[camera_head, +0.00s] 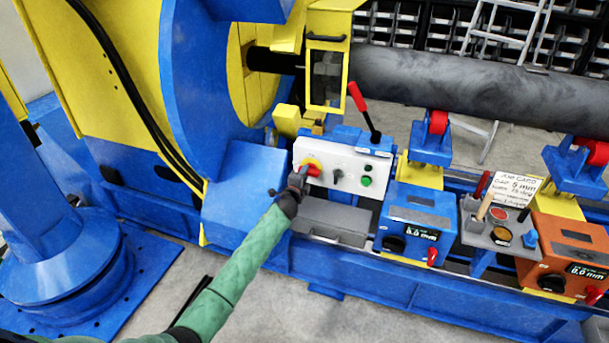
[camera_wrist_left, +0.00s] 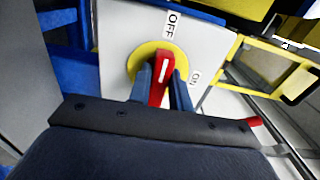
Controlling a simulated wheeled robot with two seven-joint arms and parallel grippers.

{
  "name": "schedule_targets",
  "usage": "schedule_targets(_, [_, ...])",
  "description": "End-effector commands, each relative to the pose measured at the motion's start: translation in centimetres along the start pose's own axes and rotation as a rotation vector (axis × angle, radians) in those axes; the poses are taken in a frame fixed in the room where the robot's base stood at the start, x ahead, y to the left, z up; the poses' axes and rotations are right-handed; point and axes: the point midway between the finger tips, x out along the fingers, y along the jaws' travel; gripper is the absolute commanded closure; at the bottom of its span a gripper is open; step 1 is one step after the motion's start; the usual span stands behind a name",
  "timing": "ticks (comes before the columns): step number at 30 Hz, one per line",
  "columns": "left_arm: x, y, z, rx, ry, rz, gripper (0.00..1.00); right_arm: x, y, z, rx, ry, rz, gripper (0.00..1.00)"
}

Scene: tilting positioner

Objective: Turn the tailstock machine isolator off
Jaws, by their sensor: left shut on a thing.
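The isolator has a red handle (camera_wrist_left: 163,66) on a yellow disc (camera_wrist_left: 137,62), mounted on a white control panel (camera_head: 349,160). In the wrist view an OFF label (camera_wrist_left: 173,24) sits above the disc and an ON label (camera_wrist_left: 194,77) to its right. The white line on the handle points up, roughly toward OFF. My left gripper (camera_wrist_left: 161,88) is shut on the handle, one blue finger on each side. In the head view my left gripper (camera_head: 299,180) reaches the panel's left part and hides some of the handle. My right gripper is not in view.
The panel also bears a black knob (camera_head: 337,176) and green button (camera_head: 367,181). A red-handled lever (camera_head: 358,98) stands behind it. Right are a blue box (camera_head: 416,216), a small tray (camera_head: 483,232) and an orange box (camera_head: 570,250). A large grey pipe (camera_head: 450,85) runs above.

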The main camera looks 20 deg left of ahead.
Motion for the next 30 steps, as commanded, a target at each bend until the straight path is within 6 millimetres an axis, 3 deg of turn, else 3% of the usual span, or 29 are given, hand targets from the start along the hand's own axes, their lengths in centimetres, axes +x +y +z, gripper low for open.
schedule_targets(1, [0.0,0.1,0.1,-0.001,-0.002,0.002,0.78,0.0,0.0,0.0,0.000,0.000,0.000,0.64])
schedule_targets(4, [0.0,0.1,0.1,0.000,-0.001,0.002,0.58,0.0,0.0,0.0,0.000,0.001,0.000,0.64])
schedule_targets(13, [-0.1,0.1,0.0,0.000,-0.001,0.001,0.58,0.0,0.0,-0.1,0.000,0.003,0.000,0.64])
schedule_targets(18, [-1.4,0.3,0.1,0.002,-0.001,0.002,0.58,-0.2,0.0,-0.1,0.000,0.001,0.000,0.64])
schedule_targets(24, [-4.4,0.4,0.1,0.001,-0.001,0.002,0.58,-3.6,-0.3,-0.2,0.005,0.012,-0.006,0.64])
schedule_targets(30, [-6.8,0.3,0.1,0.001,-0.001,0.002,0.58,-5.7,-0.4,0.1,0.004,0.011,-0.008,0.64])
